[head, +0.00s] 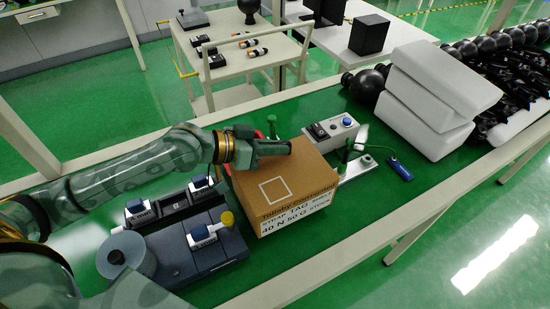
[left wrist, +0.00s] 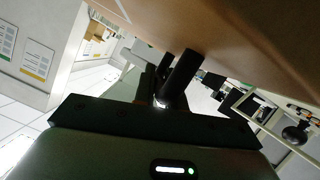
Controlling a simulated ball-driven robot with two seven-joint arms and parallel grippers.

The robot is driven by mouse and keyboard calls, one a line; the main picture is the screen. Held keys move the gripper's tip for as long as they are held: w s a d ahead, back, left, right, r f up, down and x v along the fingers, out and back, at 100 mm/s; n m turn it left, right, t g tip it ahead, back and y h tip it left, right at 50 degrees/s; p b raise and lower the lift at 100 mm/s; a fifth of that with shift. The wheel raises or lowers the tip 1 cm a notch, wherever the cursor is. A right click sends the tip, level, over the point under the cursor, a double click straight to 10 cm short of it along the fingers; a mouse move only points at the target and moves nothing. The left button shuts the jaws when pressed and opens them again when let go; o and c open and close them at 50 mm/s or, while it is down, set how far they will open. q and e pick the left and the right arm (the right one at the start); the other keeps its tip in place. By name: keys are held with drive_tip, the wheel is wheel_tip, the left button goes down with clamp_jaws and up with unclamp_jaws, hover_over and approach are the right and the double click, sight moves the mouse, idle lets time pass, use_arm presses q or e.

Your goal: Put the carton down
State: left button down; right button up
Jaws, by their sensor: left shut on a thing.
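The carton (head: 288,190) is a brown cardboard box with a white printed label on its front. In the head view it is over the green-topped bench (head: 412,198), just right of the tape station. My left gripper (head: 280,147) reaches in from the left and is shut on the carton at its upper back edge. In the left wrist view the brown carton (left wrist: 235,35) fills the top, against the dark fingers (left wrist: 178,80). I cannot tell whether its underside touches the bench. My right gripper is not in view.
A dark device with a tape roll (head: 125,255) is left of the carton. A grey control box (head: 331,131) with a blue button is behind it. White foam blocks (head: 430,105) and black balls are at right.

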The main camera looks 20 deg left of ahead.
sight(274, 158)
use_arm(q)
wheel_tip(274, 158, down, 3)
drive_tip(key=shift+w+f+b, duration=0.1)
drive_tip(key=shift+b, duration=0.55)
drive_tip(key=c, duration=1.5)
unclamp_jaws()
drive_tip(key=shift+o, duration=0.2)
